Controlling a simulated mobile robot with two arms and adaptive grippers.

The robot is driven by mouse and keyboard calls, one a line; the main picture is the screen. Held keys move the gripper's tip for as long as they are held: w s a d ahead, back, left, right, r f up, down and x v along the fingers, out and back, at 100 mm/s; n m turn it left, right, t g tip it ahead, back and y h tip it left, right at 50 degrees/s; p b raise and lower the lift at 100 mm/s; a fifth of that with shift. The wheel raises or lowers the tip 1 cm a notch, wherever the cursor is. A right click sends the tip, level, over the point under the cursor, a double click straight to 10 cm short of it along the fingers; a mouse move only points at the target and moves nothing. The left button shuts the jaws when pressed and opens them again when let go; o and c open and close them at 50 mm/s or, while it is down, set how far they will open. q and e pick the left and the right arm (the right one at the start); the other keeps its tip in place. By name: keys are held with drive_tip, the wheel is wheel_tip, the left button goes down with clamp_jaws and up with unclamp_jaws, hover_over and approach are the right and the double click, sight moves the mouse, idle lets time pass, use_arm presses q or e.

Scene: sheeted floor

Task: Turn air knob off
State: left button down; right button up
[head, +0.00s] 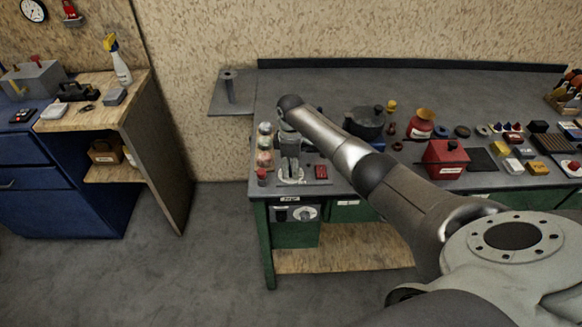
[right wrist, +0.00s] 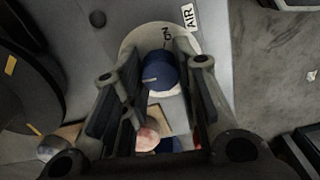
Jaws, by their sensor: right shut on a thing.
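The air knob (right wrist: 161,73) is a round blue knob with a pale line on its face, seen in the right wrist view. It sits on a light round plate, with the word ON beside it and a white AIR label (right wrist: 190,16) close by. My right gripper (head: 291,174) points down at the left front corner of the workbench. In the right wrist view its fingers stand on both sides of the knob and are shut on it. In the head view the gripper hides the knob. My left gripper is not in view.
The workbench (head: 440,85) carries jars left of my gripper, a small red block (head: 321,172) just right of it, and a red box (head: 446,160) farther right. A blue cabinet (head: 60,180) stands at the left. The floor between them is clear.

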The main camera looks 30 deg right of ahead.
sight(291, 169)
drive_tip(key=shift+n, duration=0.6)
drive_tip(key=shift+o, duration=0.2)
drive_tip(key=shift+c, duration=0.2)
drive_tip(key=o, duration=1.1)
drive_tip(key=shift+c, duration=0.2)
wheel_tip(291, 169, up, 12)
